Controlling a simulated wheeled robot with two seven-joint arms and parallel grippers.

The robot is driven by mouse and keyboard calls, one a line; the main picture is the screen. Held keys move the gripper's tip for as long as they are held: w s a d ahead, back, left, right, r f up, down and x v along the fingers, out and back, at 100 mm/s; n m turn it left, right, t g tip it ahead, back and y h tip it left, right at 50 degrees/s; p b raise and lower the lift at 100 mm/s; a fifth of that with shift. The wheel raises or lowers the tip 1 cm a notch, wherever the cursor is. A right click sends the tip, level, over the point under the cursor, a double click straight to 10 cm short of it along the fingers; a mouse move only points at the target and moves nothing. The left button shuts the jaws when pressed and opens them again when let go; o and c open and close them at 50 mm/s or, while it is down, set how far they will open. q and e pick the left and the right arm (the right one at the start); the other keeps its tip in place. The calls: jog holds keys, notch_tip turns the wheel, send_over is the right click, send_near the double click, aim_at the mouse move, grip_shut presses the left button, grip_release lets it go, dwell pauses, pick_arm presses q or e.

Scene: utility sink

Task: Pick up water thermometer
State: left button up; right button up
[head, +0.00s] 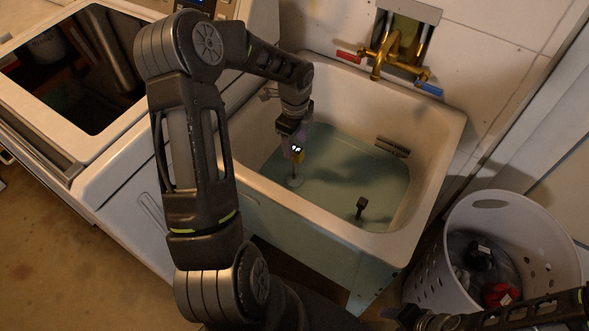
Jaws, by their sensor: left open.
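The white utility sink (440,150) holds greenish water. My left gripper (298,143) points down over the left part of the water, with its jaws open. A small yellow and dark item (298,157) shows right at its fingertips, with a thin stem reaching down to a pale ring on the water. It may be the water thermometer, but it is too small to be sure, and I cannot tell whether the fingers touch it. A dark upright piece (361,205) stands in the water to the right. Part of my right arm shows at the bottom right; its finger opening is unclear.
A brass faucet (378,62) with red and blue handles is above the sink's back rim. A white washer (110,150) with an open lid stands left. A white laundry basket (425,262) holding dark and red items stands right.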

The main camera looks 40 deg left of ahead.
aim_at(295, 159)
pick_arm(q)
jog(key=shift+f, duration=1.2)
jog(key=shift+f+p, duration=0.45)
jog(key=shift+f, duration=2.15)
grip_shut()
